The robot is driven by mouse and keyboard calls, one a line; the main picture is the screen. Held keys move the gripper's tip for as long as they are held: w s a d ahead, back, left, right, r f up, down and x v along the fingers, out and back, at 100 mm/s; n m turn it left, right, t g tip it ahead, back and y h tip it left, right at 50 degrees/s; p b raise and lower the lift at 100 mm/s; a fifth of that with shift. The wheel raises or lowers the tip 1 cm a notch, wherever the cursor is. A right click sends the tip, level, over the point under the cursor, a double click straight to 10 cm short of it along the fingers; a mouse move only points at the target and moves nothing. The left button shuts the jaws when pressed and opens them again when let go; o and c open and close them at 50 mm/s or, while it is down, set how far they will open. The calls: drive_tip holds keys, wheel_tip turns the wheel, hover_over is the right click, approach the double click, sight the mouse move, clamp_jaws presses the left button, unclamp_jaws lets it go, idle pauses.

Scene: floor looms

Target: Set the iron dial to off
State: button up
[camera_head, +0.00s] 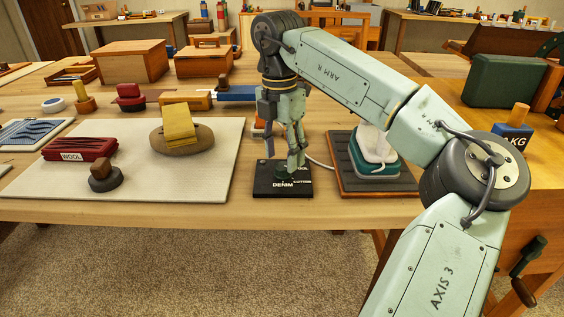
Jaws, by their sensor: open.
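A black dial plate (262,189) lies on the wooden table near its front edge. White lettering reads DENIM at the front and COTTON at the right. A dark green knob (284,173) sits on it, partly covered by my gripper. The pointer and the off mark cannot be made out. My gripper (282,160) points down over the plate, open, with its right finger close to the knob; I cannot tell whether they touch. A white and teal iron (378,165) stands on a dark board (352,184) just right of the plate.
A pale board (215,180) at left carries a red WOOL block (80,149), a dark knobbed piece (104,178) and a stone with yellow cloth (181,128). A white cord (320,163) runs from the iron behind the plate. A blue KG weight (513,137) stands at right.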

sight(283, 170)
drive_tip(key=shift+f, duration=1.35)
drive_tip(key=shift+c, duration=0.3)
drive_tip(key=c, duration=1.1)
